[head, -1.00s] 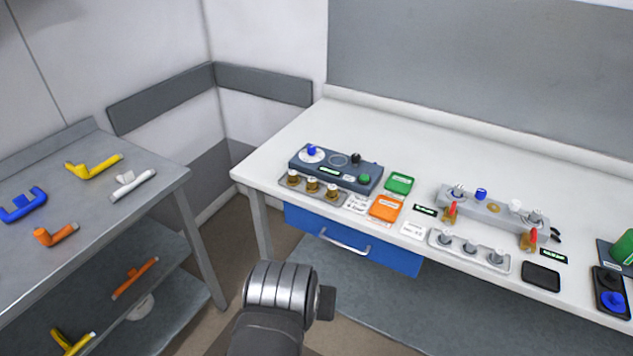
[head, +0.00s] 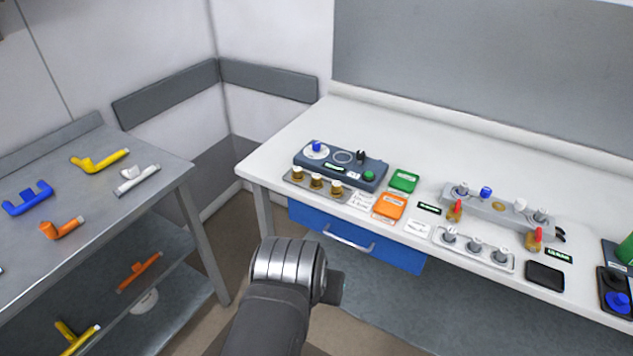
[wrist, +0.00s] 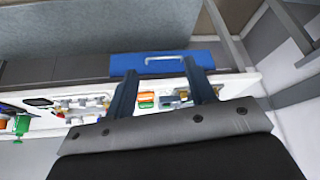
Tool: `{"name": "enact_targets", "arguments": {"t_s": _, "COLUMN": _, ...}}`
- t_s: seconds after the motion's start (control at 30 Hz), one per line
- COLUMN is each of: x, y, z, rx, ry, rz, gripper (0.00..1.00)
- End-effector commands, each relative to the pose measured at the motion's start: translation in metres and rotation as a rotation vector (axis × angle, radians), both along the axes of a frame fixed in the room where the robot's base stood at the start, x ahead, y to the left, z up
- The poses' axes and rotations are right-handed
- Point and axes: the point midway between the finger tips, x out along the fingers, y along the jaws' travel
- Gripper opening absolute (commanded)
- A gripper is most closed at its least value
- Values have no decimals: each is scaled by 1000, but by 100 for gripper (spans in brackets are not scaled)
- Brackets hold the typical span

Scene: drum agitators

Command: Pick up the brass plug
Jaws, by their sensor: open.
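Several small plugs show in the head view. Three brass-coloured plugs with pale tops, the middle one here (head: 316,182), stand upright in a row on a small grey tray (head: 289,182) at the bench's left front. Three silver plugs (head: 471,245) stand on another tray further right. My gripper (wrist: 160,70) is open in the wrist view, its two dark fingers apart with nothing held. It is in front of the bench, with the blue drawer and an orange box beyond the fingers. In the head view my arm hides most of the gripper.
A dark panel (head: 340,168) with knobs stands behind the brass plugs. Green (head: 404,181) and orange (head: 390,206) boxes lie to its right. A blue drawer (head: 400,256) with a handle hangs under the bench. A grey shelf table (head: 100,215) with coloured pipe pieces stands at left.

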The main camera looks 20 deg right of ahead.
Motion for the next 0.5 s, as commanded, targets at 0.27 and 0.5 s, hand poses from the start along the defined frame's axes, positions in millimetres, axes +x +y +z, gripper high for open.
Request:
{"name": "enact_targets", "arguments": {"t_s": 0.27, "x": 55, "y": -61, "z": 61, "rx": 36, "ry": 20, "rz": -329, "gripper": 50}}
{"name": "enact_targets", "arguments": {"t_s": 0.5, "x": 121, "y": -99, "z": 96, "rx": 67, "ry": 31, "rz": -561, "gripper": 50}}
